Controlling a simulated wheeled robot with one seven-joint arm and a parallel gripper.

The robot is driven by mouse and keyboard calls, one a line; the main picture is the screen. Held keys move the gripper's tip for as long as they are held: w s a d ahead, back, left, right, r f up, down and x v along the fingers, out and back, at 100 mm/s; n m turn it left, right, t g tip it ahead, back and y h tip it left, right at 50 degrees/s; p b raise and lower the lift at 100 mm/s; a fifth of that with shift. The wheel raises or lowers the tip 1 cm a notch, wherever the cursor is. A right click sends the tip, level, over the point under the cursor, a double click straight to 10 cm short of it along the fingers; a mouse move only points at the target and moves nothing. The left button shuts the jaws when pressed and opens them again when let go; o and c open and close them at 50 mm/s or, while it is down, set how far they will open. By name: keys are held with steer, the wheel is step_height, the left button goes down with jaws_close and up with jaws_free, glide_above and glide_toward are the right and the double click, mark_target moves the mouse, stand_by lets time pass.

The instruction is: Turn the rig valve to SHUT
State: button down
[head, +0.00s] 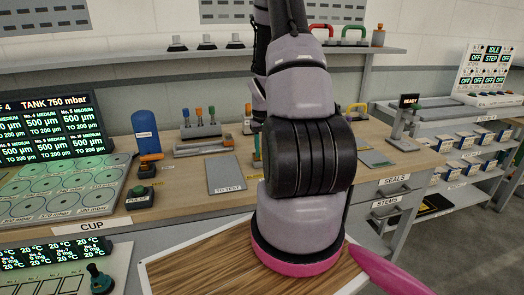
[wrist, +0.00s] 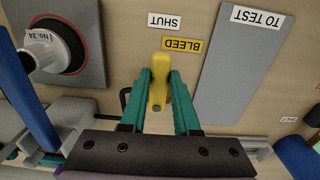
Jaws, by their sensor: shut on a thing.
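The rig valve's yellow lever (wrist: 159,88) stands between the two teal fingers of my gripper (wrist: 160,76) in the wrist view. My gripper is shut on it. The lever runs nearly up and down in that view, its far end toward the labels. The white SHUT label (wrist: 164,21) lies beyond it, and the yellow BLEED label (wrist: 184,44) is nearer and slightly right; both read upside down. In the head view, my arm hides the lever and most of my gripper.
A grey TO TEST pad (wrist: 237,62) lies to the right in the wrist view. A round fixture marked No. 24 (wrist: 62,48) and a blue bar (wrist: 28,95) are at the left. In the head view, a blue cylinder (head: 146,135) stands on the bench.

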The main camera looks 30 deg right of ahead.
steer(key=c, duration=0.6)
jaws_free()
steer(key=shift+c, duration=0.2)
step_height(320, 180, up, 11)
